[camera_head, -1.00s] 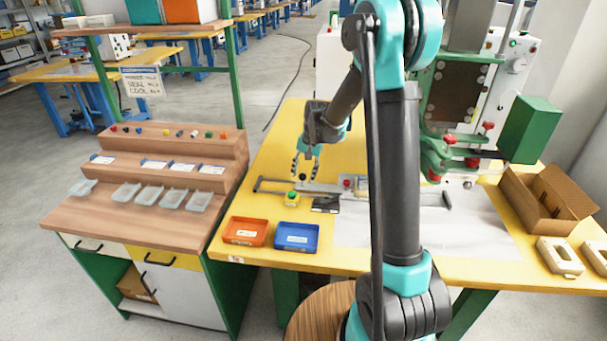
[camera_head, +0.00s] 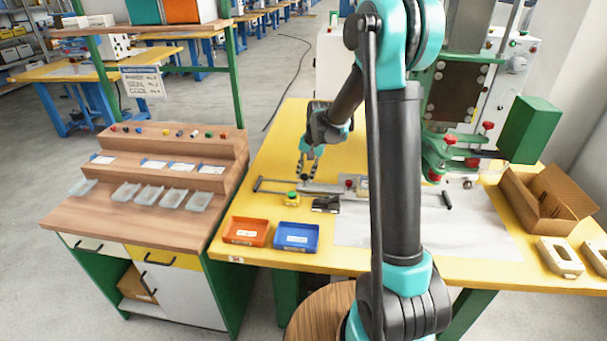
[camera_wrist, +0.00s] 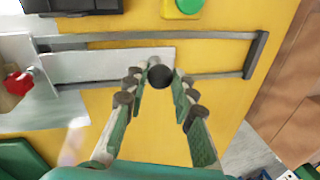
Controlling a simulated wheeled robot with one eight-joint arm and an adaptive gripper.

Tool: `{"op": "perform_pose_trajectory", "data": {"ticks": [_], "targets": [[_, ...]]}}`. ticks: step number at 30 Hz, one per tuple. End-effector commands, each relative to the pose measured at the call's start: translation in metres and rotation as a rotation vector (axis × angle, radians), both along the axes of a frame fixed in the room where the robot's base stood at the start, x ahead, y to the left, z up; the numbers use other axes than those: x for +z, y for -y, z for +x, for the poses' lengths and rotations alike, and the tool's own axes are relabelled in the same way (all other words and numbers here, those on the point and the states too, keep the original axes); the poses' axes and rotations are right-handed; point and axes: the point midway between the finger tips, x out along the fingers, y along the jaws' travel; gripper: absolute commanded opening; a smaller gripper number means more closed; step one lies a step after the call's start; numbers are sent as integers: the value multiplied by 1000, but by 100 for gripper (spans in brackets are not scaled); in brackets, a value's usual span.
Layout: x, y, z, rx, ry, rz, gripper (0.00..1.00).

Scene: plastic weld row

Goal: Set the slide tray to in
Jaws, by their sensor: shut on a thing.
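The slide tray is a flat grey metal plate (camera_wrist: 110,65) on a pair of dark guide rails (camera_wrist: 215,38), with a round black knob (camera_wrist: 160,76) at its end. In the wrist view the knob sits between the tips of my gripper (camera_wrist: 158,80), which is shut on it. The plate lies short of the rails' end bar, with open yellow table between. In the head view my gripper (camera_head: 308,176) points down at the tray (camera_head: 322,188), and its fingers largely hide the knob.
A green button on a yellow box (camera_head: 292,198) and a small dark block (camera_head: 326,204) stand near the rails. A red bin (camera_head: 245,231) and a blue bin (camera_head: 297,237) are at the table's front. The green press (camera_head: 455,150) and an open cardboard box (camera_head: 547,205) are at right.

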Motion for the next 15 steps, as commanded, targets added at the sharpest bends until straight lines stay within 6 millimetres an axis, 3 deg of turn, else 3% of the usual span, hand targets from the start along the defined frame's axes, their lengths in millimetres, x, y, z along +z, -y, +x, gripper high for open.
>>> {"op": "perform_pose_trajectory", "data": {"ticks": [9,15], "targets": [[0,80,-15,-8,0,-1,0],[0,114,-21,-5,1,-2,0]]}}
